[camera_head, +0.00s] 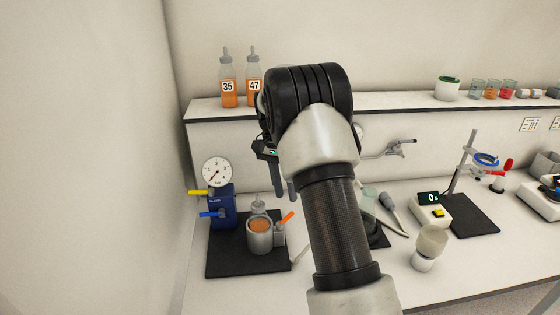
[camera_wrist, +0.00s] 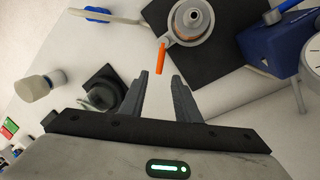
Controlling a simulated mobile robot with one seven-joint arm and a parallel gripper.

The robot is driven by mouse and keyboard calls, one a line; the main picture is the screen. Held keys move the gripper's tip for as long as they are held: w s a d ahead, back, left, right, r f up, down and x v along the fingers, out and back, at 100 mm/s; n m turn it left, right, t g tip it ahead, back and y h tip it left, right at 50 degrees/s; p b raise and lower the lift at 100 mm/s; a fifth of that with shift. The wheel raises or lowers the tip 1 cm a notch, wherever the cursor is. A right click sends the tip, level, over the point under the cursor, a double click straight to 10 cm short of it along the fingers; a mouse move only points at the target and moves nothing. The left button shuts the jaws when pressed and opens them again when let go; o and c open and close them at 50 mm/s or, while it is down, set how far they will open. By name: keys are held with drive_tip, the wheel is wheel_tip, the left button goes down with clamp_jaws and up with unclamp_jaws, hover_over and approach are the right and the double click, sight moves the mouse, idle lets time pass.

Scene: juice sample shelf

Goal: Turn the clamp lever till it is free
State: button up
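The orange lever (camera_head: 287,217) sticks out from the right side of a grey metal cup holder (camera_head: 260,240) on a black mat at the left of the bench. In the wrist view the orange lever (camera_wrist: 160,57) points down toward my gripper from the holder's rim (camera_wrist: 170,35). The cup holds orange liquid and a bottle-like piece stands in its middle. My gripper (camera_head: 285,190) is above and behind the lever in the head view. In the wrist view my gripper (camera_wrist: 163,80) is open and empty, with the lever ahead of the fingertips and apart from them.
A blue box (camera_head: 222,207) with a gauge, a yellow lever and a blue lever stands left of the cup. Bottles 35 (camera_head: 228,88) and 47 (camera_head: 254,88) stand on the shelf (camera_head: 215,106). A glass vessel (camera_head: 369,202) stands right of the cup, partly behind my arm.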

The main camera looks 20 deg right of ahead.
wheel_tip(320, 180, up, 11)
drive_tip(key=w+a, duration=0.1)
drive_tip(key=shift+w+a+r, duration=0.15)
drive_tip(key=shift+w, duration=0.25)
